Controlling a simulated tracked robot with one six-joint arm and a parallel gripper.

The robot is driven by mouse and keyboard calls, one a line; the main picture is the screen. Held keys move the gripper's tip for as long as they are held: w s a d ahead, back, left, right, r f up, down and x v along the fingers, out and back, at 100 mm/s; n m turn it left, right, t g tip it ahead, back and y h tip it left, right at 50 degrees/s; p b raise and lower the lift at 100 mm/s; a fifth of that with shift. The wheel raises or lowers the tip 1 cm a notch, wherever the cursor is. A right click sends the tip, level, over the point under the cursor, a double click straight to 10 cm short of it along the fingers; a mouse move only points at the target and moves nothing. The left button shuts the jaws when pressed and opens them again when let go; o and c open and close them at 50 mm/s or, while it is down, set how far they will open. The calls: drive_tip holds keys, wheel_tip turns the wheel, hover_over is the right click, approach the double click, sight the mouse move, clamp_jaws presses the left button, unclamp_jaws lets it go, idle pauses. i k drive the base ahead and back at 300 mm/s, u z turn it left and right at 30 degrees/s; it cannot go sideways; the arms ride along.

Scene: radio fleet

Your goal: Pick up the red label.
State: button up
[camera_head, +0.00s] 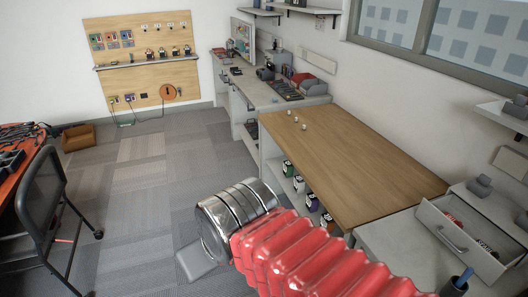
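My arm, with a red ribbed sleeve and a shiny metal wrist, reaches in from the bottom. My gripper (195,263) shows only as a flat grey piece past the wrist, over the carpet. Its fingertips cannot be made out, so open or shut is unclear. No red label can be picked out for sure. A small red thing (453,220) lies in the open drawer (436,228) at the right. Small coloured cards (112,39), some reddish, hang on the wooden wall board (146,78). My gripper is well apart from both.
A wood-topped bench (350,165) stands right of my arm, with small white things on top and several coloured containers (299,184) below. A grey counter (250,85) runs behind it. A black chair (45,205) and orange table (12,185) are left. Carpet between is clear.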

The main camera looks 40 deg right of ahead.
sight(459, 223)
drive_tip(key=z, duration=3.8)
